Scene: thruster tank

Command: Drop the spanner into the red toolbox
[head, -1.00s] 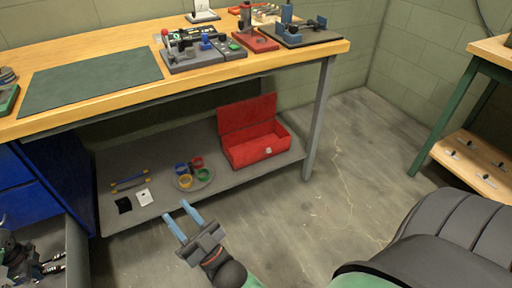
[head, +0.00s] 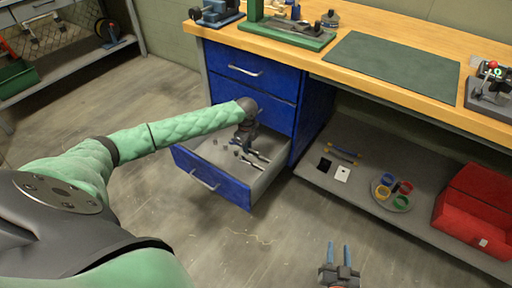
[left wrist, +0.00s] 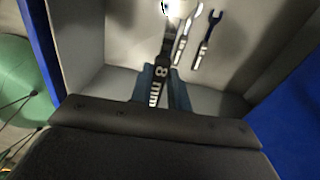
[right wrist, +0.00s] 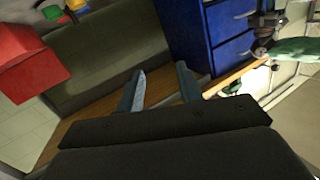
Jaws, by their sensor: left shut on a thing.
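My left gripper (head: 243,150) reaches down into the open blue drawer (head: 222,190). In the left wrist view its fingers (left wrist: 160,92) are shut on a dark spanner (left wrist: 158,72) marked "8 mm". The spanner's far end is bright and partly cut off by the picture's top edge. The red toolbox (head: 462,219) stands on the low shelf at the right, lid up, far from the left gripper. It also shows in the right wrist view (right wrist: 28,65). My right gripper (head: 340,256) is open and empty, low in front of the shelf.
Two other spanners (left wrist: 208,40) lie in the drawer beside the held one. The low grey shelf (head: 345,198) carries a plate with coloured rings (head: 391,192), and small cards. The workbench top (head: 300,50) overhangs the shelf.

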